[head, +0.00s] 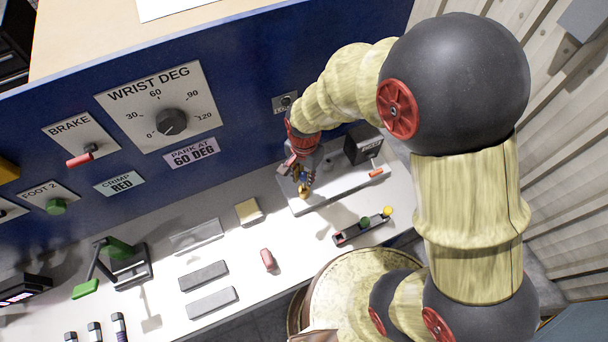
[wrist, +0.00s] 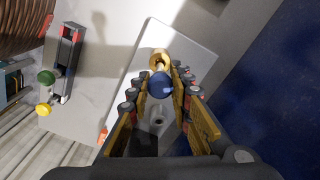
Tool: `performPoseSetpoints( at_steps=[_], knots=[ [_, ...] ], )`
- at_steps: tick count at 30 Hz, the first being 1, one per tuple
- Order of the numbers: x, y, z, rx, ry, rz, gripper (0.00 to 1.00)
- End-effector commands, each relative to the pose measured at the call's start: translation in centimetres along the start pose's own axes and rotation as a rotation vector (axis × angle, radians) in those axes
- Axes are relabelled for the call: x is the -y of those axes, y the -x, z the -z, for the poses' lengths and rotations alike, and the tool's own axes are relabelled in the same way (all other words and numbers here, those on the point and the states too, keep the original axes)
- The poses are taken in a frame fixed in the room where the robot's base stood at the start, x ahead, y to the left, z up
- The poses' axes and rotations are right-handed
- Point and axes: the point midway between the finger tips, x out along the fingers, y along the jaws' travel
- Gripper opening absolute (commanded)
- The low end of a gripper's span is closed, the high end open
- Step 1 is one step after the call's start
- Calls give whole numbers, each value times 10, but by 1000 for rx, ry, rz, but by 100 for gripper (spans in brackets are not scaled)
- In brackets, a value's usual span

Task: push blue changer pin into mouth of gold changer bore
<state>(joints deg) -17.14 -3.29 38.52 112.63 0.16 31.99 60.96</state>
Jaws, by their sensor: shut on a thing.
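The blue changer pin (wrist: 161,86) shows as a round blue end between the fingers of my gripper (wrist: 160,84) in the wrist view. My gripper is shut on it. The gold changer bore (wrist: 159,57) is just beyond the blue end in that view, with a short pale part between them. I cannot tell how far the pin is inside the bore. In the head view my gripper (head: 301,178) is low over the pale plate, with gold (head: 303,191) at its tip. The blue pin is too small to make out there.
The pale plate (head: 330,188) carries a dark block (head: 362,145) and an orange-red piece (head: 376,173). A dark tray with green and yellow knobs (head: 362,226) lies in front. The blue panel (head: 235,95) rises close behind. A red piece (head: 268,260) lies on the bench.

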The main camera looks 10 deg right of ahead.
Motion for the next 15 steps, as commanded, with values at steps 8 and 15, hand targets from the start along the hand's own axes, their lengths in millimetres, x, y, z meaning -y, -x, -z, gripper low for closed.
performPoseSetpoints(
  at_steps=[8,15],
  knots=[
    [0,-5,0,0,0,0,0],
    [0,-10,0,0,0,0,0]
  ],
)
